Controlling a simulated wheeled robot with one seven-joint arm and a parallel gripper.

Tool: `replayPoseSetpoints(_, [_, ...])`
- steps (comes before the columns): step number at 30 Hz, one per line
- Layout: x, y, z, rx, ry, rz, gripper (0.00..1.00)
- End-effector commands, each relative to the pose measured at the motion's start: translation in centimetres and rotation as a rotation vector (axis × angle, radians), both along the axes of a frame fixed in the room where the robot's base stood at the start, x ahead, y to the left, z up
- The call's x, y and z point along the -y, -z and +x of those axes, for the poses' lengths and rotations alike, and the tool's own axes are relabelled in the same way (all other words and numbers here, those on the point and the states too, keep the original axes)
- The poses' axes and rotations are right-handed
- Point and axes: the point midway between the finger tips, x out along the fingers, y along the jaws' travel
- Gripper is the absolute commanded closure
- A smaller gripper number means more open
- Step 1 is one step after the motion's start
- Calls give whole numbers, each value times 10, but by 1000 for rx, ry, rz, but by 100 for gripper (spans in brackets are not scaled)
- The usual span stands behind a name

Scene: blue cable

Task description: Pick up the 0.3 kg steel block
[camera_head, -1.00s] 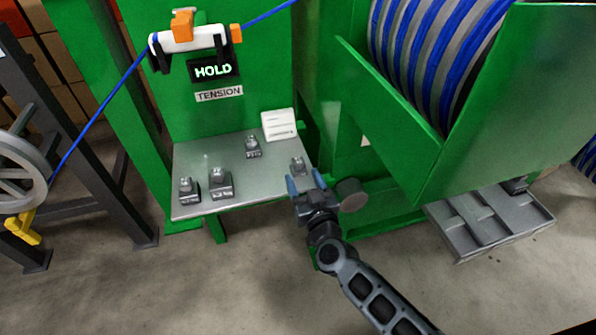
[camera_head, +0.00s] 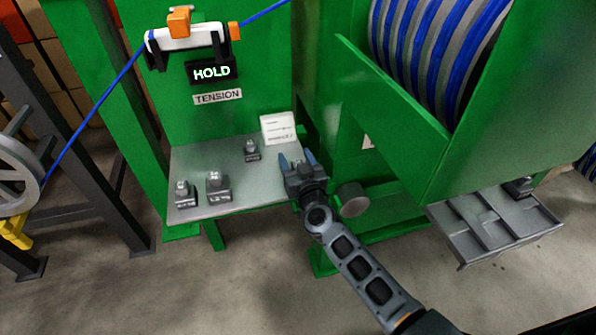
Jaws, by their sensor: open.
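Steel blocks with knobs on top stand on the grey shelf (camera_head: 238,190). The left front block (camera_head: 182,195) and the larger block (camera_head: 217,187) beside it are near the shelf's front left. A smaller block (camera_head: 251,150) stands further back, near the white card. Their labels are too small to read, so I cannot tell which is 0.3 kg. My gripper (camera_head: 296,156) is open over the shelf's right end, its blue fingers pointing away from me. The right-hand small block is mostly or wholly hidden by my gripper; I cannot tell whether the fingers touch it.
A white card (camera_head: 278,128) stands at the shelf's back. Above it are a HOLD display (camera_head: 212,73) and a blue cable (camera_head: 100,108). The green machine with its cable drum (camera_head: 435,50) rises close on the right. A grey tray (camera_head: 495,225) lies lower right.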

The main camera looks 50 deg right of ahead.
Motion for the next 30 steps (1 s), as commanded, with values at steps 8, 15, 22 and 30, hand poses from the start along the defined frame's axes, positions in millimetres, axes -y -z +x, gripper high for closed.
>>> replayPoseSetpoints(8, [0, 0, 0, 1, 0, 1, 57])
replayPoseSetpoints(15, [0, 0, 0, 1, 0, 1, 80])
replayPoseSetpoints(22, [0, 0, 0, 1, 0, 1, 100])
replayPoseSetpoints(30, [0, -2, 0, 2, 0, 0, 100])
